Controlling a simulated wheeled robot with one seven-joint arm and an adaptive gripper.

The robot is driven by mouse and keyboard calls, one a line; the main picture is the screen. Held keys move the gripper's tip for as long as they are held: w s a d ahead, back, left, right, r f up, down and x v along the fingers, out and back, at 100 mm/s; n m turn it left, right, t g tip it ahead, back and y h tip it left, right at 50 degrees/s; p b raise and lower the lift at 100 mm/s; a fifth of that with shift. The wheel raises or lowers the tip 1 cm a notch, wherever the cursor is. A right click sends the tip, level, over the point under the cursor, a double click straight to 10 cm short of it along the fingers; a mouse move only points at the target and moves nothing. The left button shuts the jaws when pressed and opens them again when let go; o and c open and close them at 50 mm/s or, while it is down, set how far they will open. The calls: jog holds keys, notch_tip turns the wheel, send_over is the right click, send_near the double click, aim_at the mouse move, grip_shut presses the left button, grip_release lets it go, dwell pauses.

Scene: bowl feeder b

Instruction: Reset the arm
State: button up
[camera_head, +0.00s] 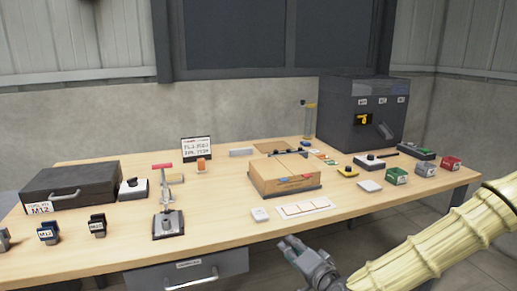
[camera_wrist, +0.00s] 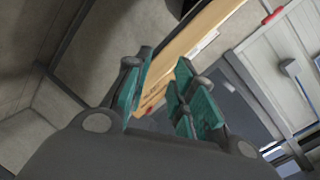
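My gripper (camera_head: 288,244) is low in front of the workbench (camera_head: 110,252), near its front edge in the head view. My arm comes in from the right, in a pale yellow ribbed sleeve. In the wrist view my gripper (camera_wrist: 165,72) shows two teal-padded fingers standing apart. No held object shows between them. The wrist view is tilted, with part of the wooden bench top (camera_wrist: 205,32) beyond the fingers.
A drawer (camera_head: 195,274) with a handle is under the bench's front edge. On the bench stand a black case (camera_head: 85,180), a clamp fixture (camera_head: 168,221), a cardboard box (camera_head: 283,174) and a dark machine (camera_head: 352,120). Green and red boxes sit at the right.

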jog(key=s+f+n+g, duration=0.1)
jog(key=s+f+g, duration=0.15)
jog(key=f, duration=0.45)
jog(key=s+f+n+g+h, duration=0.1)
jog(key=s+f, duration=0.3)
jog(key=f, duration=0.2)
jog(key=s+f+n+g, duration=0.1)
jog(key=s+f+g, duration=0.15)
jog(key=f, duration=0.45)
jog(key=s+d+f+n+g+h, duration=0.1)
jog(key=s+d+f+g, duration=0.2)
jog(key=s+f, duration=0.55)
jog(key=s+d+f+n+g+h, duration=0.2)
jog(key=s+d+f, duration=0.1)
jog(key=s+f, duration=0.5)
jog(key=s+d+f+n+g+h, duration=0.1)
jog(key=s+d+f+g, duration=0.1)
jog(key=s+d, duration=0.3)
jog(key=s+d+f+n+g+h, duration=0.1)
jog(key=s+d+f, duration=0.15)
jog(key=s, duration=0.55)
notch_tip(320, 180, up, 16)
jog(key=p, duration=1.5)
jog(key=shift+w+r+p, duration=0.25)
jog(key=shift+w+p, duration=0.05)
jog(key=shift+w, duration=0.1)
